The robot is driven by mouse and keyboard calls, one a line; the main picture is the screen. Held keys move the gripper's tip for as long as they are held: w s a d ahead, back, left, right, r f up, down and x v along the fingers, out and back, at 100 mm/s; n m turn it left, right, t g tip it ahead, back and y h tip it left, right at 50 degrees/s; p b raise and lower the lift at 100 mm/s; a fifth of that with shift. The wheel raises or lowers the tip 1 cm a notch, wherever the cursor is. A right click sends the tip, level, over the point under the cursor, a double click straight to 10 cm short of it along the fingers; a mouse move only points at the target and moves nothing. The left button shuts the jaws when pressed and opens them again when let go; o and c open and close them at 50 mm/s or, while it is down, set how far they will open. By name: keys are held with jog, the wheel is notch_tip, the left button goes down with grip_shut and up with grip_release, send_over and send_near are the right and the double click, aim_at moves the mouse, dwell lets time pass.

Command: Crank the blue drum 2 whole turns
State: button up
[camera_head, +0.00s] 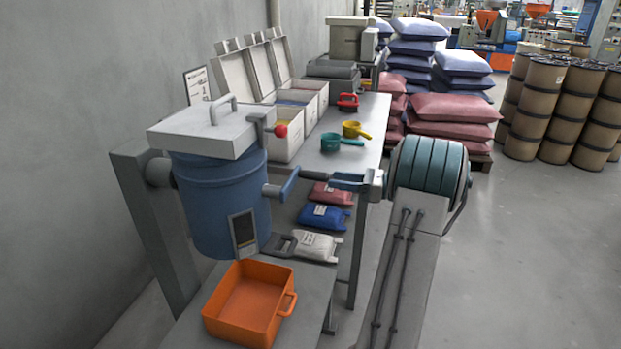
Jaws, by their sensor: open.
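The blue drum (215,207) hangs upright in a grey stand (158,225) at the left, with a window on its front. A grey lid (205,130) with a bar handle covers its top. A latch with a red knob (281,130) sits at the lid's right edge. A crank with a blue grip (290,184) sticks out from the drum's right side. My gripper (310,176) reaches in from the right with its fingers open. Its tips are close to the blue grip; I cannot tell whether they touch or surround it.
An orange bin (250,302) stands below the drum. Behind is a table (369,125) with open boxes (284,118) and a green scoop (331,142), a yellow scoop (353,130) and a red one. Small bags (324,217) lie on the lower shelf.

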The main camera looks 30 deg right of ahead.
aim_at(299, 174)
jog(key=x, duration=0.8)
jog(key=shift+w+a, duration=0.1)
grip_shut()
